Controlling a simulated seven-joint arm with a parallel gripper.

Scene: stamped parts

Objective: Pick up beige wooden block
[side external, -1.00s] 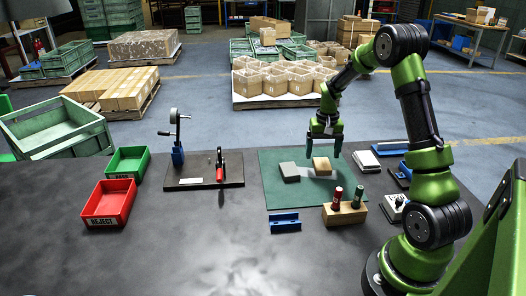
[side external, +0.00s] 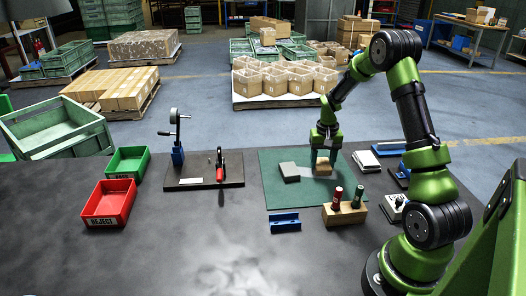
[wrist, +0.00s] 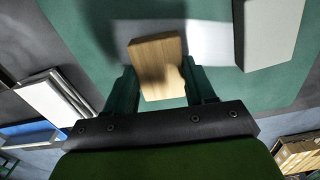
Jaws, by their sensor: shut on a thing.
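The beige wooden block (side external: 323,169) is on the green mat (side external: 285,203), partly hidden by the fingers in the side view. In the wrist view the block (wrist: 157,66) sits between the two fingers. My gripper (side external: 323,164) is lowered over it and shut on it, with a finger at each side; it also shows in the wrist view (wrist: 162,88). I cannot tell any gap between the block and the mat.
A wooden holder (side external: 345,214) with a red and a green handle stands in front. A blue bracket (side external: 285,222) is nearby. Red (side external: 109,204) and green (side external: 128,161) bins stand left.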

